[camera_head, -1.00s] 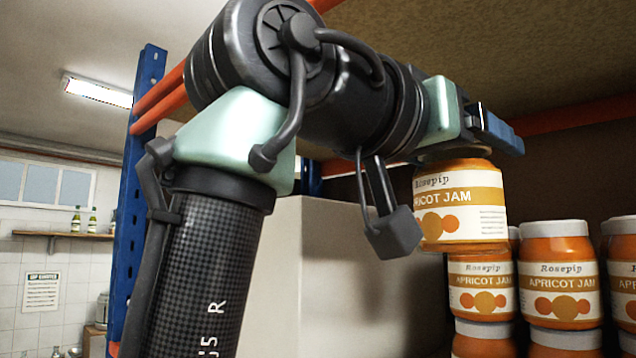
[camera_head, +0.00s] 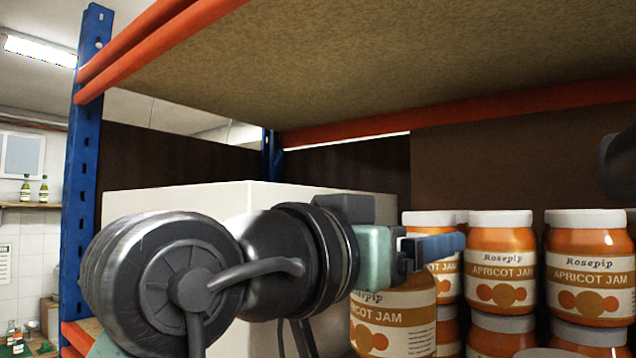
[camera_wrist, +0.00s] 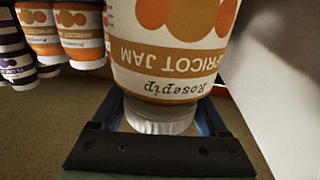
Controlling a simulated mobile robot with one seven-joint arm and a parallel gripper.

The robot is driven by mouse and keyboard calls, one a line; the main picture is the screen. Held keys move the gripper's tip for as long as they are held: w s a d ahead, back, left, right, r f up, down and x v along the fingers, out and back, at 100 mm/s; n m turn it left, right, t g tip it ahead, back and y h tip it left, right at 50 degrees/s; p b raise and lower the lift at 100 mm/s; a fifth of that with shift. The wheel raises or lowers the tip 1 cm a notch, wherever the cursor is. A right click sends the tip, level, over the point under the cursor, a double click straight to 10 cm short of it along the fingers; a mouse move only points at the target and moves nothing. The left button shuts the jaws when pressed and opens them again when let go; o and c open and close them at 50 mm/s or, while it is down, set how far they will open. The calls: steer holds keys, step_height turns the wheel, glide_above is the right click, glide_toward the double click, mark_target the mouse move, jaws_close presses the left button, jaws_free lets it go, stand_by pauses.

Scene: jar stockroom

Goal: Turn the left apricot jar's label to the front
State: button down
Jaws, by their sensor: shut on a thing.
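My gripper (camera_head: 436,247) is shut on the lid of an apricot jar (camera_head: 393,318), an orange jar with a cream and tan label. The jar hangs upright below the jaws, left of and in front of the stacked jars.
Apricot jars (camera_head: 502,265) stand stacked close at the right, several deep. A large white box (camera_head: 180,197) stands at the left, behind my arm. A shelf board (camera_head: 400,75) with orange beams is overhead. In the wrist view, plum jars (camera_wrist: 14,62) stand beyond the apricot ones.

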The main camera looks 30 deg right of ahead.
mark_target(424, 333)
steer(key=f, duration=0.1)
steer(key=f+p, duration=0.1)
steer(key=f, duration=0.1)
steer(key=shift+s+f, duration=0.1)
steer(key=shift+s, duration=0.25)
steer(key=shift+s+d+f, duration=0.1)
steer(key=shift+s+f, duration=0.1)
steer(key=shift+f, duration=0.45)
steer(key=shift+s+f, duration=0.2)
steer(key=shift+f, duration=0.4)
steer(key=shift+f+b, duration=0.95)
steer(key=shift+f, duration=0.35)
steer(key=shift+w+r+n+t+y, duration=0.15)
steer(key=shift+n+t+y, duration=0.25)
steer(key=shift+n+t, duration=0.55)
steer(key=shift+t, duration=0.25)
steer(key=shift+f, duration=0.3)
jaws_free()
steer(key=shift+f, duration=0.1)
